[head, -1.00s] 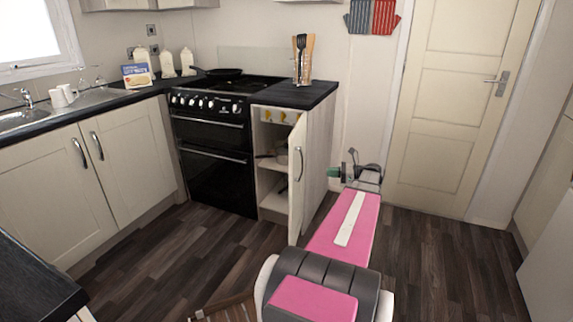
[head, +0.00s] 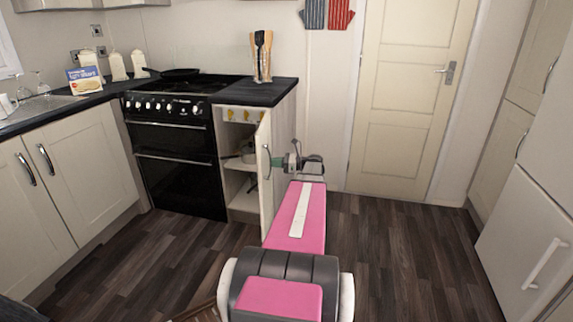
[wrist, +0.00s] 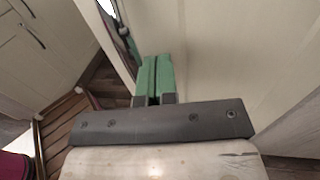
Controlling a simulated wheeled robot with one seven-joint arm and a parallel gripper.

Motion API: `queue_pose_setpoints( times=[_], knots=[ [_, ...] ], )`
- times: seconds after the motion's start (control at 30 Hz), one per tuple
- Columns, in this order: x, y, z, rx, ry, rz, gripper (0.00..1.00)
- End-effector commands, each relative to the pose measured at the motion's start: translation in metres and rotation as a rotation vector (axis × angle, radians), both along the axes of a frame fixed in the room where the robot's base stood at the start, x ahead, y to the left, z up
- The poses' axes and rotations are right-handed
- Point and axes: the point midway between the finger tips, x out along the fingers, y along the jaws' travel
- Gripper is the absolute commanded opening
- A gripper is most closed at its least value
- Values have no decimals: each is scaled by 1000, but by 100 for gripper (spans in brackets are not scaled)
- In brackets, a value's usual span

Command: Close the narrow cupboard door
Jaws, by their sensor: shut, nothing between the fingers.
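The narrow cupboard door (head: 265,195) is cream with a curved metal handle and stands ajar beside the black oven. Its near free edge juts into the room, and shelves with a pan show in the opening to its left. My gripper (head: 278,163), with green fingertips, is just right of the door, near handle height. In the wrist view my gripper (wrist: 153,78) has its green fingers pressed together, with nothing between them. A dark curved handle shows just beyond them, upper left. I cannot tell whether the fingertips touch the door.
The black oven (head: 178,160) stands left of the cupboard. A dark worktop (head: 262,92) with a utensil holder covers the cupboard. Dark floor (head: 385,260) lies clear to the right, before the closed room door (head: 405,110). A slatted wooden item sits low near my arm.

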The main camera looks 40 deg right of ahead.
Motion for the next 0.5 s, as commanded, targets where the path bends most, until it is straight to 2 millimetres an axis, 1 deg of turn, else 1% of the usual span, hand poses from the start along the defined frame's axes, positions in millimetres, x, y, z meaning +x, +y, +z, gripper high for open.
queue_pose_setpoints(
  times=[0.03, 0.2, 0.5],
  knots=[
    [5, 7, 0, 0, 0, 2, 0],
    [15, 18, 0, 0, 0, 1, 0],
    [18, 22, 0, 0, 0, 0, 0]
  ],
)
